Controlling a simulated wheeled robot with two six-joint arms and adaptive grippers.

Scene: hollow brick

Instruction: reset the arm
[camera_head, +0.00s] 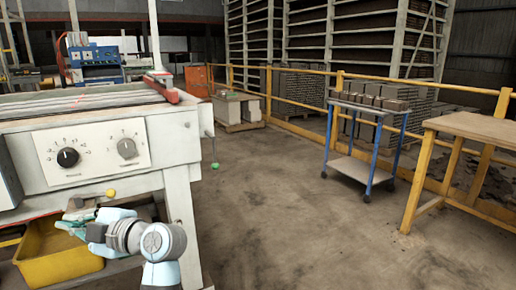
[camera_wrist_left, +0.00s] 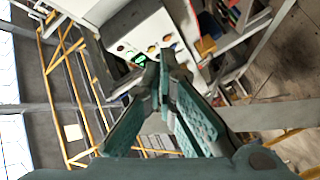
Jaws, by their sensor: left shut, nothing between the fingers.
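My left arm comes up from the bottom of the head view, and its gripper (camera_head: 75,230) points left, in front of the lower shelf of the grey machine. In the left wrist view the teal fingers of the left gripper (camera_wrist_left: 165,72) are shut with nothing between them. The machine's control panel (camera_head: 90,150), with a black and a grey knob, is above the gripper in the head view. My right gripper is not in view.
A yellow bin (camera_head: 50,255) sits under the machine, close to my left gripper. A blue-legged cart (camera_head: 352,170) carries several grey bricks at the right. A yellow-legged table (camera_head: 480,128) stands at the right edge. Yellow railing (camera_head: 292,105) runs behind. The middle floor is clear.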

